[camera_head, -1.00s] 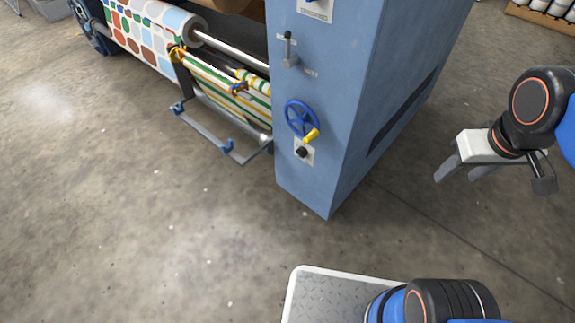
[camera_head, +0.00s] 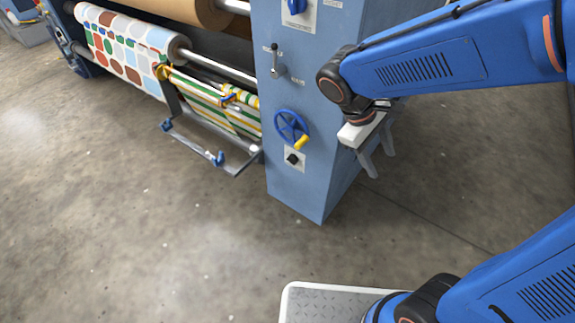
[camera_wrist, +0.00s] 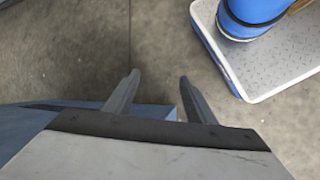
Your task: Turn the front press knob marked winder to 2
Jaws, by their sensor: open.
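The press cabinet (camera_head: 298,195) is blue and carries its controls on the front face. A small black knob (camera_head: 292,158) on a white plate sits low on that face, below a blue handwheel (camera_head: 291,126) with a yellow handle. A blue knob (camera_head: 296,5) on a white plate shows at the top edge. The labels are too small to read, so I cannot tell which knob is marked winder. My gripper (camera_head: 376,166) is open and empty, pointing down beside the cabinet's right side, apart from the knobs. In the wrist view its fingers (camera_wrist: 160,92) are spread over bare floor.
A lever (camera_head: 276,62) sticks out above the handwheel. Left of the cabinet are a patterned roll (camera_head: 130,50), a striped web (camera_head: 205,100) and a low metal frame with blue ends (camera_head: 200,150). The floor in front is clear.

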